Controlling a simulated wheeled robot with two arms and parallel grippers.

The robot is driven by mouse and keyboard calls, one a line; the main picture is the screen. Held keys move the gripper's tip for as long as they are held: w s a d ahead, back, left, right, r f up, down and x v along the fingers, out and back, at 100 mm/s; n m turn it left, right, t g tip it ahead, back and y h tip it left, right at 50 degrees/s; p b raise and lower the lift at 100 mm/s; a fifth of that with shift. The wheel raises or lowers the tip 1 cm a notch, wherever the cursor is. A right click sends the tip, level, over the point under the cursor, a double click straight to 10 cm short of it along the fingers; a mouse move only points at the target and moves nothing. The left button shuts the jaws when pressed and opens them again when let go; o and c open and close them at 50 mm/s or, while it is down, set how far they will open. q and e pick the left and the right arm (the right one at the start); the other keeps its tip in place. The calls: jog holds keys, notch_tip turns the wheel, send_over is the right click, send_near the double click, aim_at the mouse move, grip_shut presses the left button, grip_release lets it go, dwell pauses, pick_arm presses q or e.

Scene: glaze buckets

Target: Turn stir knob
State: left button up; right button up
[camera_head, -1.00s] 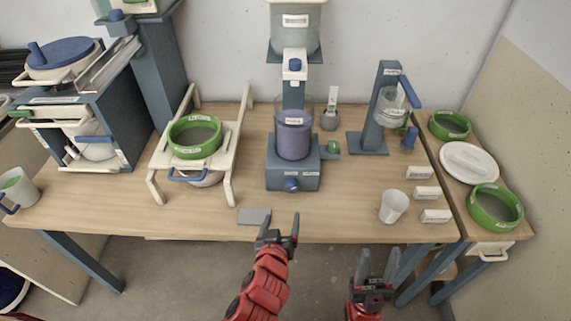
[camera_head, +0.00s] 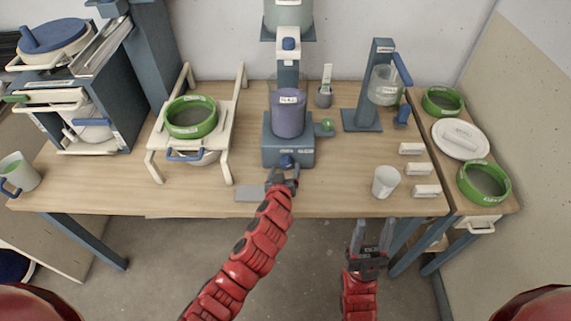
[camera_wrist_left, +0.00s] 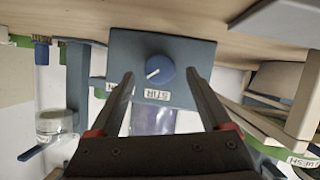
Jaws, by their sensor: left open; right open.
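The stir knob (camera_head: 287,162) is a small round blue knob on the front of the blue-grey mixer base (camera_head: 302,152). In the left wrist view the knob (camera_wrist_left: 160,69) has a white pointer line and sits beside a "STIR" label (camera_wrist_left: 156,95). A purple bucket (camera_head: 288,113) stands on the base. My left gripper (camera_head: 284,172) is open just in front of the knob. In the left wrist view its fingers (camera_wrist_left: 162,82) are spread to either side of the knob, with nothing gripped. My right gripper (camera_head: 372,226) is open and empty, in front of the table edge.
A grey flat plate (camera_head: 250,194) lies at the table's front edge, left of my left gripper. A white cup (camera_head: 386,181) and white labelled blocks (camera_head: 412,149) stand to the right. A rack with a green-rimmed bowl (camera_head: 191,117) stands left of the mixer.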

pick_arm(q)
jog(key=shift+x, duration=1.2)
grip_shut()
